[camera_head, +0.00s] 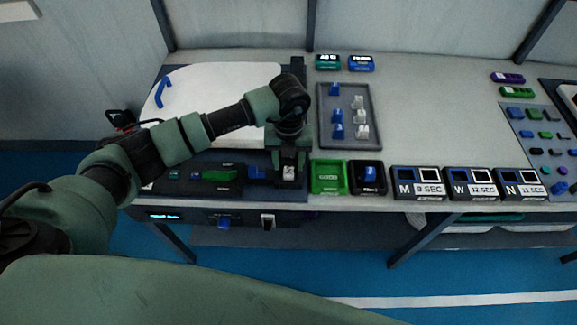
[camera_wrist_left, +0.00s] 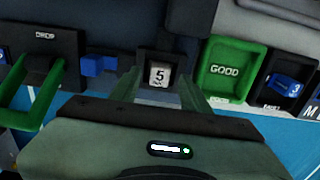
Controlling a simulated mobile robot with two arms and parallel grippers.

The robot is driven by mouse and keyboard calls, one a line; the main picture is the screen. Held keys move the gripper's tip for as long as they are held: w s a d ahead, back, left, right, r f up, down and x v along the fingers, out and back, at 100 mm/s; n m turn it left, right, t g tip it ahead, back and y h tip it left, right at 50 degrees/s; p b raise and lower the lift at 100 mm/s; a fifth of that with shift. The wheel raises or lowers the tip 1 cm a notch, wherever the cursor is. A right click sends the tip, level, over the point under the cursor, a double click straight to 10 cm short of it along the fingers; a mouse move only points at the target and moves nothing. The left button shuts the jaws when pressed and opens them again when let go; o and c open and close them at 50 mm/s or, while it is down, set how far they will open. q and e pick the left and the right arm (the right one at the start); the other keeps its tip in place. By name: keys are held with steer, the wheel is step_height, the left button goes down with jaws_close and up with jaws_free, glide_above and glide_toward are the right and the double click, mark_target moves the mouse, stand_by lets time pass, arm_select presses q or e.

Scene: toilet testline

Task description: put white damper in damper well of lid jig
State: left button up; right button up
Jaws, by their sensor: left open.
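A white damper (camera_wrist_left: 159,75) marked 5 sits in a dark square well (camera_wrist_left: 146,59) of the jig, between the blue part and the green GOOD tray. It also shows in the head view (camera_head: 289,173) just below my left gripper (camera_head: 288,166). My left gripper is open, pointing down, with one green finger on each side of the damper in the left wrist view. A gap shows between fingers and damper. The large white lid (camera_head: 215,85) lies behind my left arm, which hides part of it. My right gripper is not in view.
The green GOOD tray (camera_head: 328,177) and a dark tray (camera_head: 381,184) with a blue damper (camera_head: 370,174) stand right of the jig. A grey rack (camera_head: 374,101) holds blue and white dampers behind them. Labelled timer boxes (camera_head: 417,182) line the front edge. The table's middle right is clear.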

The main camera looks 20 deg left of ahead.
mark_target(289, 169)
arm_select(q)
step_height(289, 169, up, 10)
steer(key=b, duration=0.2)
steer(key=shift+f, duration=0.15)
